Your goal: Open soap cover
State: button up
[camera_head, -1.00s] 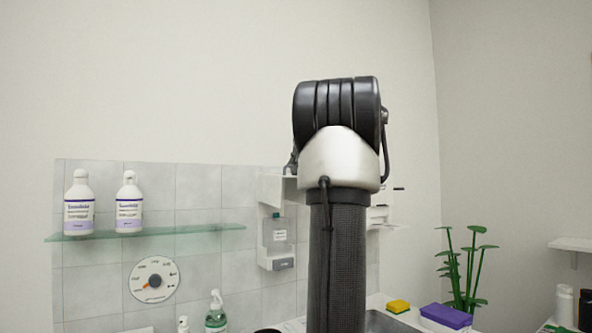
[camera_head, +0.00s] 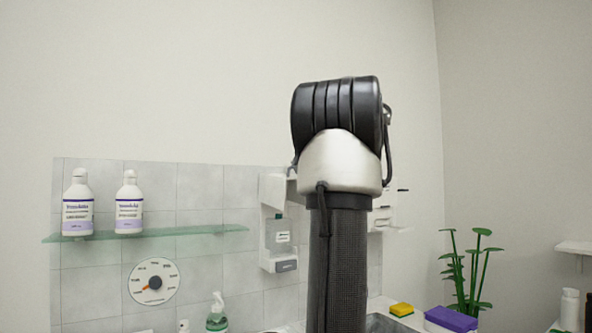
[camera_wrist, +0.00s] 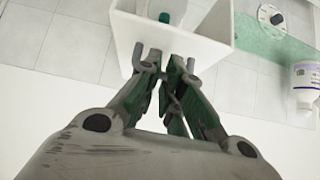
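The soap dispenser (camera_head: 265,222) hangs on the tiled wall, left of my arm in the head view. It has a white housing, a clear labelled container (camera_head: 281,236) with a teal cap, and a grey lower part. In the wrist view the white housing (camera_wrist: 122,32) shows at the top, with the teal cap (camera_wrist: 165,17) visible inside. My gripper (camera_wrist: 168,62) has its fingertips close together at the near edge of the housing. I cannot tell whether they pinch it. In the head view my arm hides the gripper.
A glass shelf (camera_head: 190,232) with two white bottles (camera_head: 78,205) (camera_head: 129,205) is left of the dispenser, above a round dial (camera_head: 154,281). A second white wall unit (camera_head: 384,214) is partly behind my arm. Sponges (camera_head: 401,310) (camera_head: 451,319) and a plant (camera_head: 470,270) stand at lower right.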

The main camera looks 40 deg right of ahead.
jog(key=o, duration=1)
jog(key=shift+h, duration=0.3)
jog(key=v, duration=1)
jog(key=shift+r, duration=0.2)
jog(key=shift+o, duration=0.2)
jog(key=shift+s+r, duration=0.2)
jog(key=shift+s, duration=0.05)
